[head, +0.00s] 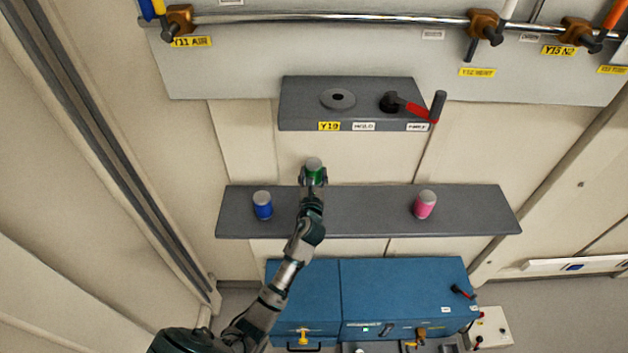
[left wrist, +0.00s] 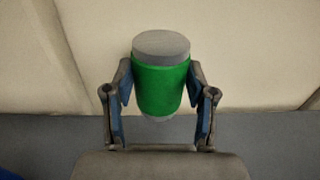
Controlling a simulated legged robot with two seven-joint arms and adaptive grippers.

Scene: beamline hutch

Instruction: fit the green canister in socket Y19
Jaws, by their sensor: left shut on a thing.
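The green canister (head: 314,173) has a grey top and is held upright above the back edge of the grey shelf. My left gripper (head: 313,182) is shut on it. In the left wrist view the green canister (left wrist: 162,88) sits between both fingers of my left gripper (left wrist: 160,100), its grey lower end showing below the green band. Socket Y19 (head: 338,99) is a round grey ring with a dark centre on the top of a grey wall box, above and slightly right of the canister. A yellow Y19 label is on the box's front. My right gripper is out of view.
The grey shelf (head: 370,212) carries a blue canister (head: 262,205) on the left and a pink canister (head: 425,204) on the right. A red-handled lever (head: 415,108) stands right of the socket. A pipe (head: 340,18) with valves runs above. A blue cabinet (head: 400,295) stands below.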

